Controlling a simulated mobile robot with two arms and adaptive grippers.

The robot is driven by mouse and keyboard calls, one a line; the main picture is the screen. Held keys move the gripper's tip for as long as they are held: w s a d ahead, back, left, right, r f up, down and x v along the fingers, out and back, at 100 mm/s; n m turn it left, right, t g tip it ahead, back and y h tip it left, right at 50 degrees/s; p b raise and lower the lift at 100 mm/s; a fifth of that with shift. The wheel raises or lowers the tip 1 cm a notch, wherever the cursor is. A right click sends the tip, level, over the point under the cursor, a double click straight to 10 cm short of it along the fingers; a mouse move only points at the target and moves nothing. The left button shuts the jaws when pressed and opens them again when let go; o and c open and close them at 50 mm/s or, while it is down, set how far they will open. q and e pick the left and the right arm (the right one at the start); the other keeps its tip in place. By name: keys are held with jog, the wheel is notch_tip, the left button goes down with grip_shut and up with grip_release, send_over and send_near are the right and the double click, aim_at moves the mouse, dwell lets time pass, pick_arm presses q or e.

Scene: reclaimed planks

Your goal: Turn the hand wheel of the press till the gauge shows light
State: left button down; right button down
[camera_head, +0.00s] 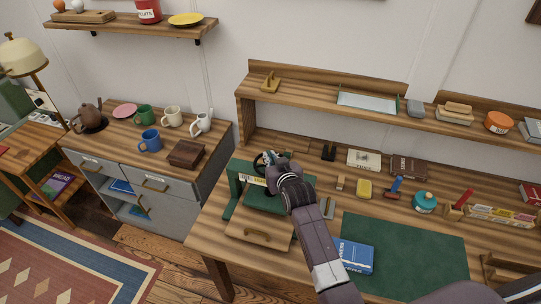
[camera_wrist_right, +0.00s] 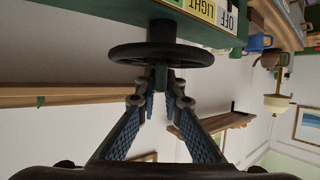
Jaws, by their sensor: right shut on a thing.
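The green press (camera_head: 240,190) stands at the left end of the workbench. Its gauge plate (camera_head: 252,180) faces the front. In the right wrist view, the gauge plate (camera_wrist_right: 200,8) carries a yellow LIGHT field and a white OFF field; its upper part is cut off, and I cannot make out a pointer. The black hand wheel (camera_wrist_right: 135,53) has a green stub below its middle. My right gripper (camera_wrist_right: 160,92) is shut on the hand wheel at this stub. In the head view my right gripper (camera_head: 268,161) is at the top of the press, partly hiding the wheel. My left gripper is out of view.
A green mat (camera_head: 410,255) and a blue box (camera_head: 355,256) lie to the right. A shelf (camera_head: 310,92) runs behind. A cabinet with mugs (camera_head: 150,141) stands at the left.

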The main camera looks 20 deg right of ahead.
dwell(0.4)
jog(key=c, duration=2.1)
grip_release()
jog(key=shift+v, duration=6.05)
jog(key=shift+a, duration=0.1)
